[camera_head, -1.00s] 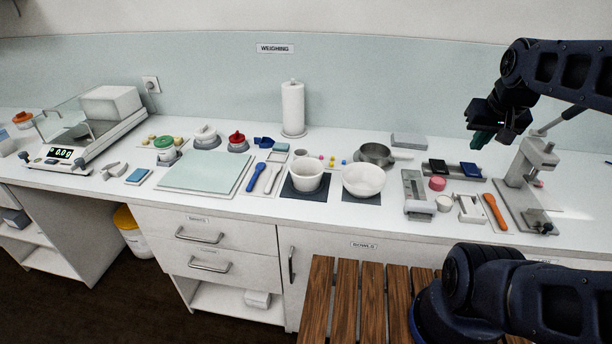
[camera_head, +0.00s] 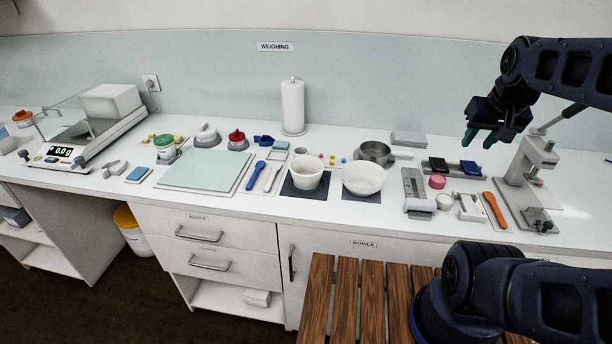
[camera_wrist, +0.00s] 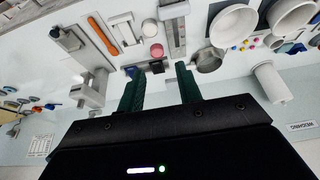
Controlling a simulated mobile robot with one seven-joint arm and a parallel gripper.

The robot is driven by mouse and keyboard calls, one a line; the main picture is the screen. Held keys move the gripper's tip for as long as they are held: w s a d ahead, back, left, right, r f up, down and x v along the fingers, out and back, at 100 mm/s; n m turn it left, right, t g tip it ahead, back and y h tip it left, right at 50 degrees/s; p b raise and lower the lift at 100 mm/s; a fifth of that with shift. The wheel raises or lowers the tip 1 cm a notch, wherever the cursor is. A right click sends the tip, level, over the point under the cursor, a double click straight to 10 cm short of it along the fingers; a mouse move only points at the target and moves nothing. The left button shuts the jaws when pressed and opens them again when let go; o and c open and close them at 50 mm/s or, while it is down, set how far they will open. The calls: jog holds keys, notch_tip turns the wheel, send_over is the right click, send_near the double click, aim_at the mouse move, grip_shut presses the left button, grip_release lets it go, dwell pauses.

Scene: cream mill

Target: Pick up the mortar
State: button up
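The mortar (camera_head: 306,180) appears to be the white, thick-walled, cup-like vessel standing upright on a dark mat at the middle of the counter. It also shows near the top right of the wrist view (camera_wrist: 288,18). My gripper (camera_head: 480,138) hangs above the right part of the counter, well to the right of the mortar and apart from it. In the wrist view its two green fingers (camera_wrist: 160,90) stand apart with nothing between them.
A wider white bowl (camera_head: 363,180) stands just right of the mortar on its own mat. A metal pan (camera_head: 375,152) is behind it. A blue spatula (camera_head: 256,175) lies left. A paper roll (camera_head: 293,108) stands behind. A press stand (camera_head: 528,170) is at right.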

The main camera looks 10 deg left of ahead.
jog(key=shift+w, duration=0.1)
jog(key=w+a+f+g, duration=0.2)
jog(key=w+a+g, duration=0.1)
jog(key=w+a, duration=1.6)
jog(key=g+h, duration=0.2)
send_near(292, 171)
jog(key=w+a+f, duration=0.2)
jog(key=w+f, duration=0.1)
jog(key=f, duration=0.2)
jog(key=d+f, duration=0.1)
jog(key=f, duration=0.1)
jog(key=shift+w+d+f, duration=0.1)
jog(key=shift+w+f, duration=0.15)
jog(key=shift+f, duration=0.05)
jog(key=shift+d+f, duration=0.3)
jog(key=shift+f, duration=0.5)
jog(key=shift+d+f, duration=0.3)
jog(key=shift+f, duration=0.55)
jog(key=shift+d+f, duration=0.25)
jog(key=shift+f, duration=0.55)
